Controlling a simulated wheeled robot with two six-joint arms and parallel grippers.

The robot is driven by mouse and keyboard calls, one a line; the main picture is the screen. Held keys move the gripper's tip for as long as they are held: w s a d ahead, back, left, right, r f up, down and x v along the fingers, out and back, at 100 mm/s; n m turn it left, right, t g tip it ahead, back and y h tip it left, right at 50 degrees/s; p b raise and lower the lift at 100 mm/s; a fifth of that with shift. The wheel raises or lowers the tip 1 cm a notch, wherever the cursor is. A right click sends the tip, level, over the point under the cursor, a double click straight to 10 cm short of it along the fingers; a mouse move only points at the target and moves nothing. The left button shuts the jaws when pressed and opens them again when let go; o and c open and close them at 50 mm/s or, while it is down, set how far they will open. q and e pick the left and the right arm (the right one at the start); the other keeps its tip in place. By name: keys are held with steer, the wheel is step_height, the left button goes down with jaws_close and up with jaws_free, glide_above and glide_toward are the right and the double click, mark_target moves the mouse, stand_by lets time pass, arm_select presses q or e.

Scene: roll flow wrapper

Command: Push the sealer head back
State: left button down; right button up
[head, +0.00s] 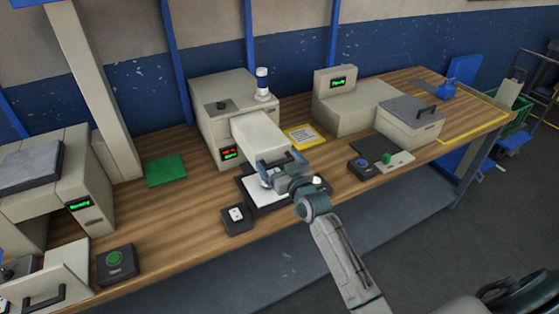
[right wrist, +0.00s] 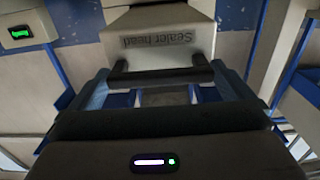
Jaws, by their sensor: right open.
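The sealer head (head: 262,135) is a pale block sticking out of the front of a beige machine (head: 208,95) at the middle of the bench. Its label and dark bar handle (right wrist: 160,72) face me in the right wrist view, where the sealer head (right wrist: 155,35) fills the top middle. My right gripper (head: 278,165) is in front of the sealer head. It is open, with one finger toward each end of the handle; I cannot tell whether it touches. The gripper also shows in the right wrist view (right wrist: 160,88). My left gripper is out of view.
A black-edged pad with a white sheet (head: 262,195) lies under my gripper. A small black box (head: 236,220) stands at its left. A white and blue bottle (head: 262,85) stands on the machine. A green mat (head: 165,170) lies left, a yellow card (head: 303,136) right.

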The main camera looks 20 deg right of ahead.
mark_target(254, 128)
steer(key=shift+c, duration=0.4)
steer(key=c, duration=1)
steer(key=w+b, duration=0.4)
steer(key=w, duration=0.2)
steer(key=w+a+b, duration=0.1)
steer(key=w+b, duration=0.3)
steer(key=w, duration=0.2)
steer(key=w+b, duration=0.4)
steer(key=w, duration=0.2)
steer(key=shift+w+a+f, duration=0.15)
steer(key=shift+f, duration=0.05)
steer(key=shift+w+r+b, duration=0.15)
steer(key=shift+w+b, duration=0.15)
steer(key=shift+w, duration=0.1)
steer(key=shift+c, duration=0.2)
steer(key=shift+r, duration=0.2)
